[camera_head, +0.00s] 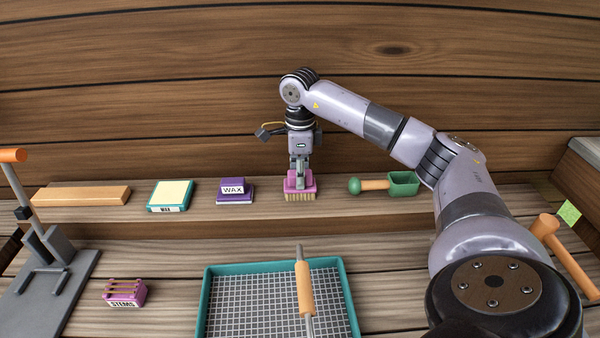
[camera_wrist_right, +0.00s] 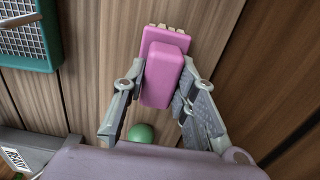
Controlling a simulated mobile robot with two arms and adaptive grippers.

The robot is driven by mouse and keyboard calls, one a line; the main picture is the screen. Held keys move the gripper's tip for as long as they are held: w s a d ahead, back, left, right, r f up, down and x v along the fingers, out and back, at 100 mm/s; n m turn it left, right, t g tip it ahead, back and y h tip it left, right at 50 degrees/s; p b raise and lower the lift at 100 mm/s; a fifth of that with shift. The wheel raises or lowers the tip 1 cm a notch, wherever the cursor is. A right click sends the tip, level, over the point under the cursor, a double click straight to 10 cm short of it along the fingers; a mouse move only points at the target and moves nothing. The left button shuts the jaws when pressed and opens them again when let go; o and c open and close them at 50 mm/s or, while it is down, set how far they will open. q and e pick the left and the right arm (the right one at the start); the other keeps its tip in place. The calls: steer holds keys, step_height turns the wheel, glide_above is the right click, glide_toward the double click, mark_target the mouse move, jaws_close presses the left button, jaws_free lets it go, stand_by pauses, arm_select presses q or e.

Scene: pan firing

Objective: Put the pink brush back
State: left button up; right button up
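The pink brush (camera_head: 300,184) is upright with its pale bristles down, at the raised back shelf between the purple wax block and the green scoop. I cannot tell whether the bristles touch the shelf or hang just above it. My right gripper (camera_head: 300,172) points down over it, with its fingers around the brush's handle. In the right wrist view the pink brush (camera_wrist_right: 165,75) sits between the two fingers (camera_wrist_right: 163,72), which close on its sides. My left gripper is not in view.
The shelf (camera_head: 330,214) also holds a wooden block (camera_head: 82,196), a teal wax box (camera_head: 170,195), the purple wax block (camera_head: 235,190) and the green scoop (camera_head: 403,184). In front are a stems box (camera_head: 124,293), a teal grid tray (camera_head: 208,300) and an orange-handled tool (camera_head: 304,288).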

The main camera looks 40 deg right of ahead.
steer(key=o, duration=0.5)
steer(key=shift+c, duration=0.2)
steer(key=r, duration=0.4)
steer(key=r+b, duration=0.1)
steer(key=r, duration=0.3)
steer(key=shift+d+r+b, duration=0.2)
steer(key=shift+r+b, duration=0.05)
steer(key=shift+b, duration=0.05)
step_height(320, 180, up, 9)
steer(key=p, duration=0.4)
